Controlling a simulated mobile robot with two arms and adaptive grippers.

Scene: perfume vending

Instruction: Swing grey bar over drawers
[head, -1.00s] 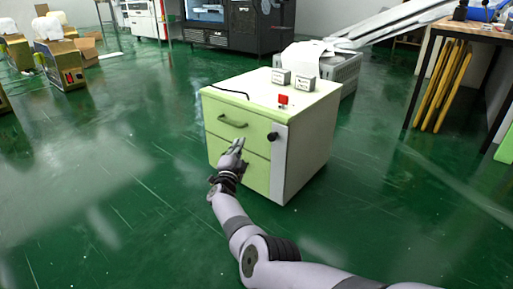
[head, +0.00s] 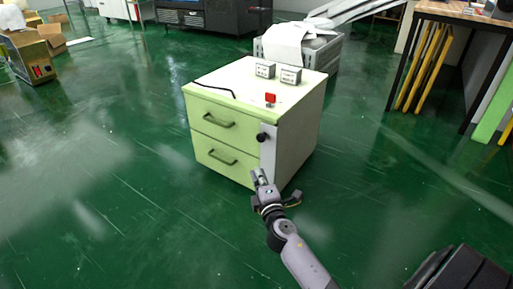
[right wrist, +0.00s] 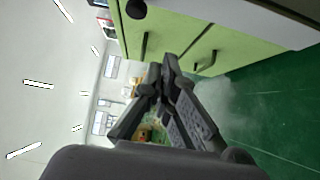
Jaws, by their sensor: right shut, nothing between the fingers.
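A pale green drawer cabinet (head: 222,110) stands on the floor in the head view, with two closed drawers with green handles. The grey bar (head: 268,155) is upright along the right edge of the drawer front. It has a black knob (head: 263,137) near its top. My right gripper (head: 258,176) is shut and empty, in front of the bar's lower part. I cannot tell whether it touches it. In the right wrist view, the shut fingers (right wrist: 165,85) are below the green drawer fronts (right wrist: 205,45), and the bar (right wrist: 230,14) runs along the top. My left gripper is out of view.
On the cabinet top are two small grey boxes (head: 290,75), a red tag (head: 270,98) and a black cable (head: 214,89). A printer with paper (head: 300,48) stands behind. A table (head: 465,14) is at the right. The green floor in front is clear.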

